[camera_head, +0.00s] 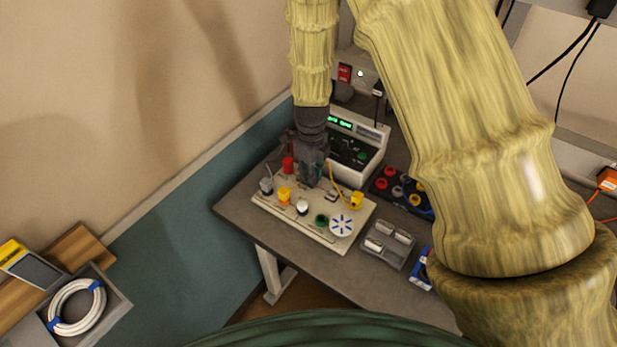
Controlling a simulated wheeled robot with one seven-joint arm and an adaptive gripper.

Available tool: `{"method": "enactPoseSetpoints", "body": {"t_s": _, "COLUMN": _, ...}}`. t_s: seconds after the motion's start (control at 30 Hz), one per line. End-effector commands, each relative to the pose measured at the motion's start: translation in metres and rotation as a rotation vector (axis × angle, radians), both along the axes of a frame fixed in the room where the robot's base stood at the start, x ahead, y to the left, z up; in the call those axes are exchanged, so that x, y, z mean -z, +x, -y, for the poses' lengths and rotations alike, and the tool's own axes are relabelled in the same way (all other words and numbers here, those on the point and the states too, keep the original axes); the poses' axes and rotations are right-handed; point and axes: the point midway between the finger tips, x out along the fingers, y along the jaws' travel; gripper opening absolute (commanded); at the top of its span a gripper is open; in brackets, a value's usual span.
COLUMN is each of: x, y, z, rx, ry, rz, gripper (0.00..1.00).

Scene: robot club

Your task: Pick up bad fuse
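My gripper (312,168) points down over the back part of a cream board (335,242) on the grey bench. The gripper is dark and small here, and I cannot tell whether its fingers are open or shut, or touching anything. The board carries several coloured posts and knobs and a white disc with blue marks (342,225). No bad fuse can be made out; the gripper hides part of the board. A grey two-part tray (387,254) right of the board holds small pale cylinders that look like fuses (374,244).
A white instrument with a green display (357,145) stands close behind my gripper. A dark rack with coloured round pieces (383,197) is to the right. A yellow lead (338,188) arches beside the gripper. My arm covers the right side.

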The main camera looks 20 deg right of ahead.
Motion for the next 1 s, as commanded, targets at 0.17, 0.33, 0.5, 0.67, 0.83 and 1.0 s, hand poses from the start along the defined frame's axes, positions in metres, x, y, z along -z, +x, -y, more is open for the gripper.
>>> {"method": "enactPoseSetpoints", "body": {"t_s": 0.17, "x": 0.007, "y": 0.002, "z": 0.000, "rx": 0.000, "ry": -0.001, "rz": 0.006, "gripper": 0.02}}
{"method": "enactPoseSetpoints", "body": {"t_s": 0.33, "x": 0.007, "y": 0.003, "z": -0.001, "rx": 0.000, "ry": -0.001, "rz": 0.007, "gripper": 0.04}}
{"method": "enactPoseSetpoints", "body": {"t_s": 0.5, "x": 0.006, "y": 0.003, "z": -0.001, "rx": 0.000, "ry": -0.001, "rz": 0.008, "gripper": 0.04}}
{"method": "enactPoseSetpoints", "body": {"t_s": 0.67, "x": 0.003, "y": 0.004, "z": -0.001, "rx": -0.001, "ry": -0.001, "rz": 0.010, "gripper": 0.04}}
{"method": "enactPoseSetpoints", "body": {"t_s": 0.83, "x": -0.010, "y": 0.006, "z": -0.001, "rx": -0.001, "ry": -0.002, "rz": 0.015, "gripper": 0.01}}
{"method": "enactPoseSetpoints", "body": {"t_s": 1.0, "x": -0.034, "y": 0.006, "z": 0.000, "rx": 0.001, "ry": -0.001, "rz": 0.018, "gripper": 0.00}}
